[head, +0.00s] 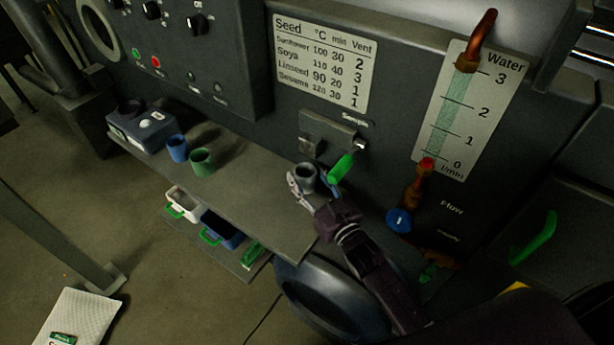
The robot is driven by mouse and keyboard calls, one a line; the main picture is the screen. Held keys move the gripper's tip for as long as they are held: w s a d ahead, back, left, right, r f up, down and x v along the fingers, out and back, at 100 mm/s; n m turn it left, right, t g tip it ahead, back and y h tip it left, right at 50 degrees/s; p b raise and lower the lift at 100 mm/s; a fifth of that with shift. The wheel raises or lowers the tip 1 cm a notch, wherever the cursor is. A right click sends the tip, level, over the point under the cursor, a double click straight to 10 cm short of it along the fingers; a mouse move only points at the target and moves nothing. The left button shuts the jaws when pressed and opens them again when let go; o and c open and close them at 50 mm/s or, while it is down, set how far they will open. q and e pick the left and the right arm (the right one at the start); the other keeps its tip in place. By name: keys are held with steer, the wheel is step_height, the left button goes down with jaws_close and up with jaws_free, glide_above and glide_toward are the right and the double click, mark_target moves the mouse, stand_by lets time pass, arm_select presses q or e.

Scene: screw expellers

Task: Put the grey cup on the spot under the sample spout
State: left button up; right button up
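The grey cup (306,174) is upright at the right part of the grey shelf, in front of the machine. My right gripper (311,182) reaches in from the lower right, with one finger on each side of the cup, and appears closed on it. The fingers hide the cup's lower part, so I cannot tell whether it touches the shelf. The sample spout (312,146) is on the machine wall under the "Sample" label, just behind the cup, with a green handle (342,168) at its right. The spot under the spout cannot be made out. My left gripper is not in view.
A blue cup (177,149) and a green cup (203,162) stand further left on the shelf (245,197), near a grey-blue device (143,129). Bins (184,204) sit on a lower shelf. A red-topped flow valve (425,166) is right of the spout. The shelf between green and grey cups is clear.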

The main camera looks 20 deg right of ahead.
steer(key=shift+r, duration=0.1)
steer(key=s+d, duration=0.2)
steer(key=s, duration=0.9)
steer(key=shift+s+d+b, duration=0.15)
steer(key=shift+s+b, duration=0.25)
steer(key=shift+b, duration=0.05)
